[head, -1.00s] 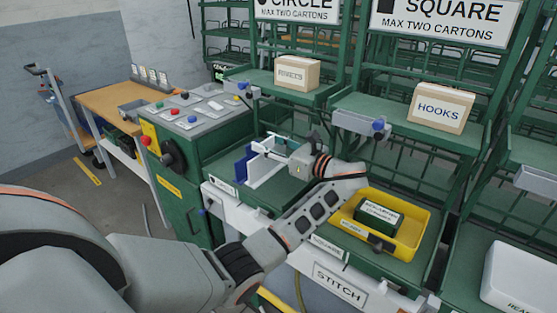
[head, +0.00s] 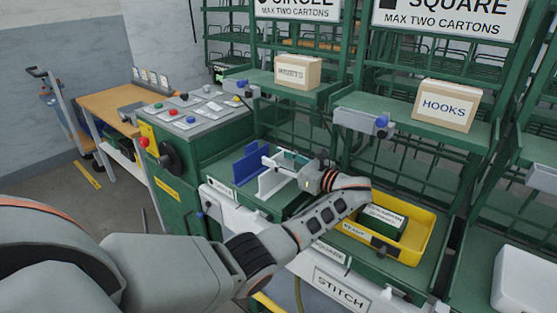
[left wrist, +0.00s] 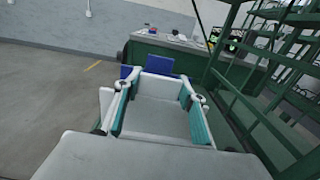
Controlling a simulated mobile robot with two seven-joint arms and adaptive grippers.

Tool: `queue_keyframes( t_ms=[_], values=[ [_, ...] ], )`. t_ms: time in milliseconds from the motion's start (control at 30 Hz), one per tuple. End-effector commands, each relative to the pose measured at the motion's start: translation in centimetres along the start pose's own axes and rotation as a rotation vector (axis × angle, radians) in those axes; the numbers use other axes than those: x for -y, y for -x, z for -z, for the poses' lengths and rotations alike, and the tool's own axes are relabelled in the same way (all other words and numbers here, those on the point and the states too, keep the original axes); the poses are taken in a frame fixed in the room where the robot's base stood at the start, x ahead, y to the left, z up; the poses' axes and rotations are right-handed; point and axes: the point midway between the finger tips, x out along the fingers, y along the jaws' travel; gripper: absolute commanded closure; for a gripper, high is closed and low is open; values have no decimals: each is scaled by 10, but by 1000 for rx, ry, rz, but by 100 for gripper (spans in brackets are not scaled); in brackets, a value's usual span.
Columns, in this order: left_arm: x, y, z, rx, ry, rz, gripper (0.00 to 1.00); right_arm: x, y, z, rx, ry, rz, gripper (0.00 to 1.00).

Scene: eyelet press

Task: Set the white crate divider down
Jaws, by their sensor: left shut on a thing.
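The white crate divider (head: 268,184) stands upright over the green shelf, left of my left gripper (head: 285,162). The gripper is shut on it. Whether its lower edge touches the shelf I cannot tell. In the left wrist view, the teal-padded fingers (left wrist: 158,108) reach forward with a pale panel (left wrist: 160,86) between them. A blue divider (head: 249,163) stands just left of and behind the white one, with a narrow gap between them. The blue shows beyond the fingertips in the left wrist view (left wrist: 160,64). My right gripper is not in view.
A yellow bin (head: 412,247) with a green carton (head: 383,221) sits right of the gripper, partly behind my arm. The control cabinet (head: 193,118) stands to the left. Shelves with a HOOKS carton (head: 447,105) and another carton (head: 298,72) rise behind.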

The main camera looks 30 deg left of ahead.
Motion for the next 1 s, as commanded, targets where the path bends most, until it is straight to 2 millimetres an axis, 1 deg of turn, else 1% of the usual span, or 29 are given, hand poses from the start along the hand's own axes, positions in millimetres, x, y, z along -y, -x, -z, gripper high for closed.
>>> queue_keyframes(
  t_ms=[133,267,300,333,367,667,767,867,1000],
  values=[
    [0,0,-2,0,2,0,93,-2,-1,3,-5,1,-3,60],
    [0,0,2,0,0,0,93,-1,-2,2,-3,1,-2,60],
    [0,0,2,0,1,0,55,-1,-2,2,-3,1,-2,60],
    [0,0,2,0,1,0,47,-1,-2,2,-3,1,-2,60],
    [0,0,2,0,1,0,43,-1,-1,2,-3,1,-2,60],
    [0,0,1,0,1,0,43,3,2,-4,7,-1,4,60],
    [0,0,-3,0,2,0,43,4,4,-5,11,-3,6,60],
    [0,12,0,-3,1,2,43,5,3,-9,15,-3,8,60],
    [1,38,1,-4,-1,3,43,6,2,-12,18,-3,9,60]
  ],
)
